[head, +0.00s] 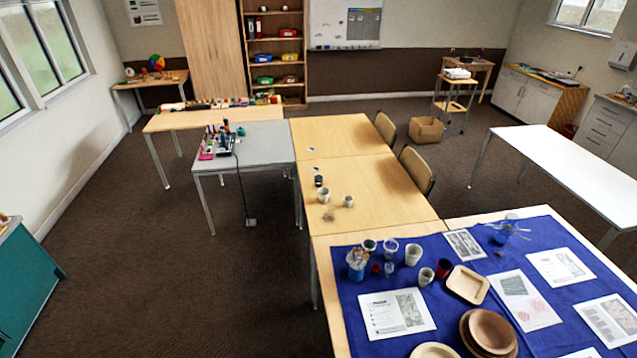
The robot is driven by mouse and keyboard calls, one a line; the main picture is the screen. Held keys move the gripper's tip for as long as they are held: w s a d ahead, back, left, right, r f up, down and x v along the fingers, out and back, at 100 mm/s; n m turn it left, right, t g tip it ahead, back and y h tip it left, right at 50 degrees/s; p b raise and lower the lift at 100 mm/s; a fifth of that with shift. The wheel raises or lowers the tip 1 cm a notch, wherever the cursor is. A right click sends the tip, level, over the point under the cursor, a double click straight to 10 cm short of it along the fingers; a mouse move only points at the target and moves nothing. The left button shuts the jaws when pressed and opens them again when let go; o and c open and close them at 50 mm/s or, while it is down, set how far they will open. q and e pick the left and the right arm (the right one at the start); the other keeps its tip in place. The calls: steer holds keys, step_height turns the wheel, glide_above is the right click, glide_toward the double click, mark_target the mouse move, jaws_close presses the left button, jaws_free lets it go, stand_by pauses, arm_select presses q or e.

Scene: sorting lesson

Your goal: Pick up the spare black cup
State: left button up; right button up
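A small dark item (319,181) stands on the middle wooden table (375,185); it may be a black cup, but it is too small to be sure. Two pale cups stand close by it, one larger (324,196) and one smaller (348,201). On the blue cloth (465,330) in front are several more cups: a white one (413,255), a grey-green one with a dark inside (426,277), a dark red one (443,268) and another with a dark inside (369,246). Neither of my grippers shows in the head view.
A square wooden tray (467,284), round wooden plates (488,331) and printed sheets (396,315) lie on the cloth. A grey table (262,142) holds bottles and a crate. Two chairs (417,171) stand right of the wooden tables. The brown floor at left is clear.

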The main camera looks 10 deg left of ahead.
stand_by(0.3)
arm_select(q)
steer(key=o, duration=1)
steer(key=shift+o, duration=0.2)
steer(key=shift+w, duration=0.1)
